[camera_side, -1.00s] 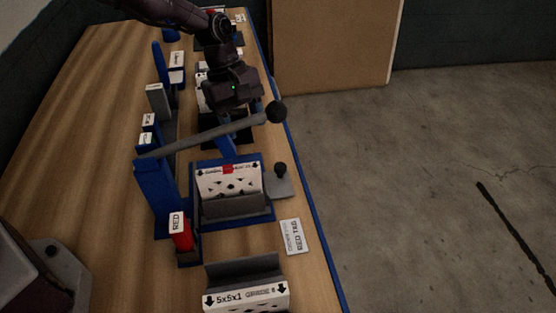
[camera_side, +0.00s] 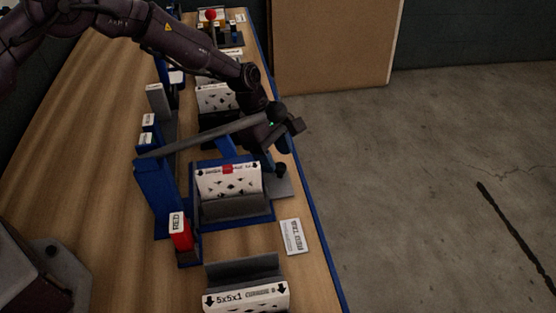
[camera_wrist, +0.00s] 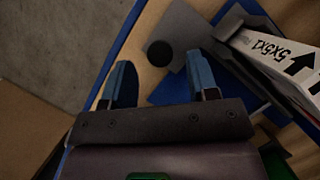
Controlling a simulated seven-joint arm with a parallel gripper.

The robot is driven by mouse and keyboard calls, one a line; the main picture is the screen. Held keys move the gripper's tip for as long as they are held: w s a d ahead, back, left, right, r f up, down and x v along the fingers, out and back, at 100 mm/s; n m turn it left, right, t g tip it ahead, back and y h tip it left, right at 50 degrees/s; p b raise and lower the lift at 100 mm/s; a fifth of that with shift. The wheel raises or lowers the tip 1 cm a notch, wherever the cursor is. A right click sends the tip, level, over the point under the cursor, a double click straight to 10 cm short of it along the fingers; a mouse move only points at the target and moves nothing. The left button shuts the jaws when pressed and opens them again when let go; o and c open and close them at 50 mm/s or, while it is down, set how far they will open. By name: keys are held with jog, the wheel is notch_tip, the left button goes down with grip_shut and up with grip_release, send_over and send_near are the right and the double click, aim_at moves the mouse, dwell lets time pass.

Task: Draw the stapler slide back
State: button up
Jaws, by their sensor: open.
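The slide is a grey plate (camera_side: 283,188) with a black knob (camera_side: 281,168) at the right of the blue stapler fixture (camera_side: 153,185). In the wrist view, the plate (camera_wrist: 182,30) and round knob (camera_wrist: 159,53) lie just beyond and between my fingertips. My gripper (camera_wrist: 160,78) is open and empty, its blue fingers spread to either side of the knob and not closed on it. In the side view, my gripper (camera_side: 283,148) is low above the knob, partly hidden behind the lever's ball end.
A grey lever (camera_side: 205,136) with a black ball (camera_side: 276,112) crosses above the fixture, close to my gripper. A white filter box (camera_side: 230,184) with a red tag sits in the fixture. A white card (camera_side: 292,237) lies in front. The table's blue edge (camera_side: 318,250) runs at right.

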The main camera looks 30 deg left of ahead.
jog(key=shift+x, duration=1.15)
grip_shut()
jog(key=shift+w+a, duration=3.7)
jog(key=shift+a, duration=0.1)
grip_release()
jog(key=v, duration=1.3)
